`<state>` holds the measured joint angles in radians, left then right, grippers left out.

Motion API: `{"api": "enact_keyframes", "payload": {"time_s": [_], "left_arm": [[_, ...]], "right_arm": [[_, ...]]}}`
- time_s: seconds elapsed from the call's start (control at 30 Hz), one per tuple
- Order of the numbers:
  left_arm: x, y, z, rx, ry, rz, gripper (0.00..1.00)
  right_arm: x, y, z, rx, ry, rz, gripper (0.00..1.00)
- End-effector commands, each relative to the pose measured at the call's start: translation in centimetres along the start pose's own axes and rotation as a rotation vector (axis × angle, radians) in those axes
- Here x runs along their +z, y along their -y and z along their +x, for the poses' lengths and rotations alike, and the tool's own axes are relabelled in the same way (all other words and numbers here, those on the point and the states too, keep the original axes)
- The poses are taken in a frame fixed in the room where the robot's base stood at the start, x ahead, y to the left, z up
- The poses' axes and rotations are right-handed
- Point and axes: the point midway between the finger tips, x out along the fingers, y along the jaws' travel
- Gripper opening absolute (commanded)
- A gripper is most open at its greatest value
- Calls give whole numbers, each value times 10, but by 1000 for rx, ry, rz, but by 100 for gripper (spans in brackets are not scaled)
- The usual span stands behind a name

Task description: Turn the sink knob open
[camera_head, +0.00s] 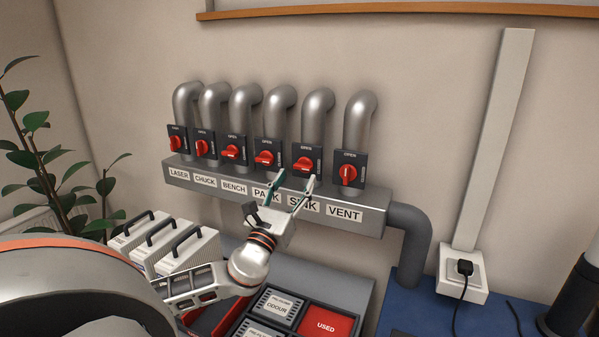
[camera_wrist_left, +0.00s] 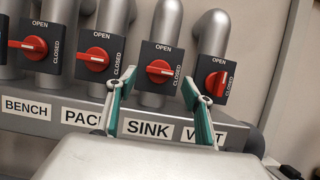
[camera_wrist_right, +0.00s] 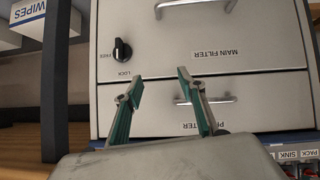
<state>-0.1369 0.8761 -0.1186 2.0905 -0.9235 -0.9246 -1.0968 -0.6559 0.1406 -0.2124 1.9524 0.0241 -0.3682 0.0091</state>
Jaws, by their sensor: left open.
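The sink knob (camera_head: 306,164) is a red handle on a dark plate marked OPEN at the top, above the SINK label (camera_head: 302,204). In the left wrist view the sink knob (camera_wrist_left: 160,71) lies sideways, along the direction of the CLOSED mark. My left gripper (camera_head: 296,176) is open and empty, just in front of and below the knob. In the left wrist view its fingertips (camera_wrist_left: 158,78) are spread to either side of the knob; I cannot tell whether they touch it. My right gripper (camera_wrist_right: 160,78) is open and empty, facing a cabinet.
The pack knob (camera_head: 266,158) and vent knob (camera_head: 348,174) flank the sink knob closely; the vent handle stands upright. Grey pipes rise behind. Below are handled filter boxes (camera_head: 187,245) and a red USED tray (camera_head: 326,325). The right wrist view shows a filter cabinet (camera_wrist_right: 250,30).

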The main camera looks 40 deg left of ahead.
Motion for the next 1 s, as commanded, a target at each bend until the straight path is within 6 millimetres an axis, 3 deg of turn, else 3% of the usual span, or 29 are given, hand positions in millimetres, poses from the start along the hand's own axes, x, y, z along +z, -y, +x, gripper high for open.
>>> {"api": "enact_keyframes", "payload": {"time_s": [0.23, 0.6, 0.77, 1.0], "left_arm": [[1, 0, 26, 0, 2, 1, 51], [0, 0, 31, 0, -1, 0, 51], [0, 0, 31, 0, -1, 0, 13], [0, 0, 31, 3, 0, -6, 13]], "right_arm": [[-14, -3, -2, 4, -17, -1, 40], [-18, -4, -2, 5, -24, -1, 40], [-16, -4, -2, 4, -20, -1, 40], [-13, -3, -1, 3, -15, -1, 40]]}}
